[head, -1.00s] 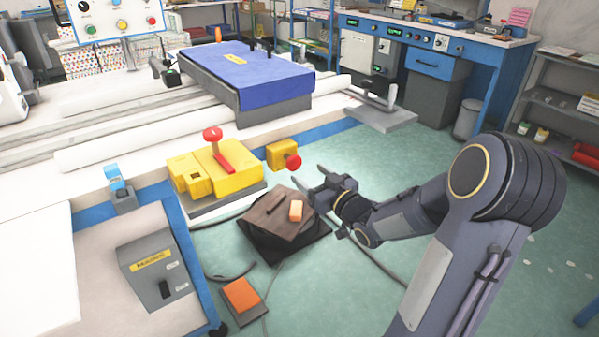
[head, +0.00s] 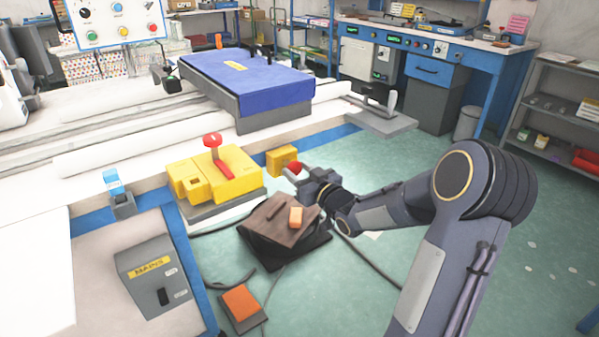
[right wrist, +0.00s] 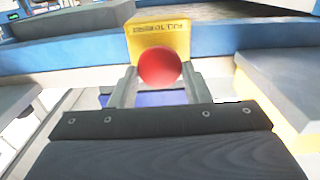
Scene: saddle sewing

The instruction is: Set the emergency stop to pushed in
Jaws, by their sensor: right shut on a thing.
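The emergency stop is a yellow box (head: 281,158) with a red round button (head: 294,168), fixed at the blue front edge of the machine. In the right wrist view the box (right wrist: 158,36) bears the lettering "PULL TO RESET", upside down. The red button (right wrist: 159,66) faces the camera there. My right gripper (head: 294,175) is at the button, with one finger on each side of it, shut on it. Whether the button is in or out cannot be told, as its stem is hidden behind its head. My left gripper is not in view.
A larger yellow block with a red lever (head: 212,148) stands left of the emergency stop. Below are a dark stand with a brown top (head: 268,218), an orange pedal (head: 240,301) and cables. A grey mains box (head: 152,275) is at lower left. The floor to the right is open.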

